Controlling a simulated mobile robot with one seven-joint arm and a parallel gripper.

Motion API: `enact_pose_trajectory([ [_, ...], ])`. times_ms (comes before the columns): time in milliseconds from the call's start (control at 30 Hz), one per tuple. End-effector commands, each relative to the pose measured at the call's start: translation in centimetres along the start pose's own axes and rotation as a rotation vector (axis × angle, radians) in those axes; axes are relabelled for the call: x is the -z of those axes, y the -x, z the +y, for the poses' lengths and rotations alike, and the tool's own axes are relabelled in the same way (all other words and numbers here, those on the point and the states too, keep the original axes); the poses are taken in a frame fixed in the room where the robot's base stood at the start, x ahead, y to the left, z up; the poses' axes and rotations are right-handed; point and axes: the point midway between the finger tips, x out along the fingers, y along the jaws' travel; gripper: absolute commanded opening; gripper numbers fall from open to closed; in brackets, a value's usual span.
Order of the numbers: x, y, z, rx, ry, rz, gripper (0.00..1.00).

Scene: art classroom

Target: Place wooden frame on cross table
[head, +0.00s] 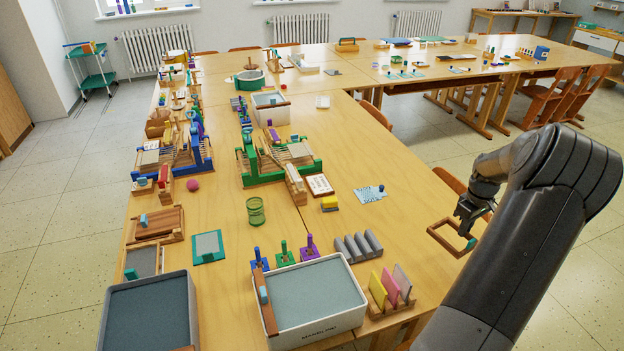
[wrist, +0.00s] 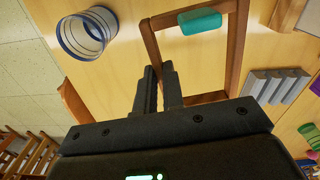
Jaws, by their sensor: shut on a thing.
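The wooden frame (head: 442,244) is an open brown rectangle at the right edge of the near table, in front of my arm in the head view. My gripper (head: 465,229) is shut on one side of it. I cannot tell whether the frame touches the table. A long table (head: 480,66) runs crosswise at the back right, which looks like the cross table.
A clear jar with blue rims (wrist: 88,32) stands near the frame. Chairs (head: 545,100) stand by the back table, which has several small items and bare patches.

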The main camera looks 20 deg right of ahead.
Motion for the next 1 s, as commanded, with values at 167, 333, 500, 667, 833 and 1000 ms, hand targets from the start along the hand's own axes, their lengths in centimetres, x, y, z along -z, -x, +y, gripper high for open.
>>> enact_pose_trajectory([
  [167, 0.1, 2.3, 0.1, -0.006, -0.001, 0.002, 0.0],
  [333, 0.0, 6.4, 0.1, -0.005, -0.002, 0.002, 0.0],
  [500, 0.1, 9.9, 0.1, -0.004, -0.001, 0.001, 0.0],
  [667, 1.5, 11.0, -1.1, 0.002, 0.057, 0.001, 0.0],
  [833, 4.5, 11.1, -3.3, 0.002, 0.182, 0.004, 0.0],
  [1000, 8.5, 11.1, -7.0, 0.003, 0.367, 0.008, 0.0],
])
